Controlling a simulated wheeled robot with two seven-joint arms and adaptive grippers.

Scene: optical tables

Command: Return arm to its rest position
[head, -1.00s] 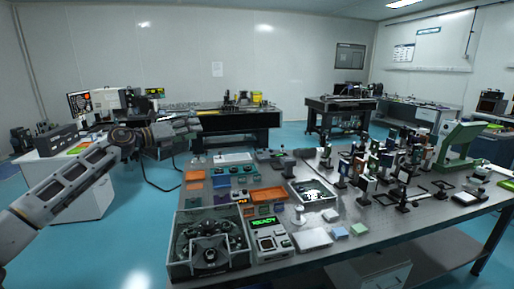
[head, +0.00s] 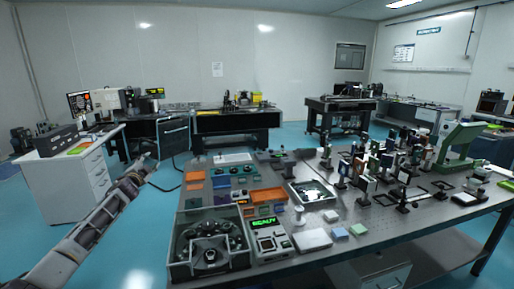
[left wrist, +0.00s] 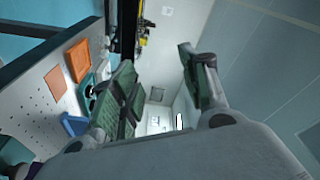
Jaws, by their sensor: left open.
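My left arm comes in from the lower left in the head view, and its gripper (head: 142,165) is at the arm's far end, beside the left edge of the optical table (head: 290,250). In the left wrist view the two green-padded fingers of my left gripper (left wrist: 160,90) stand wide apart with nothing between them. The gripper is clear of the table and holds nothing. My right gripper does not show in either view.
The optical table carries an open grey case (head: 182,262), a device with a green display (head: 268,240), orange trays (head: 268,196) and many optics mounts. A white cabinet (head: 62,183) stands at the left. Blue floor (head: 150,245) lies open between them.

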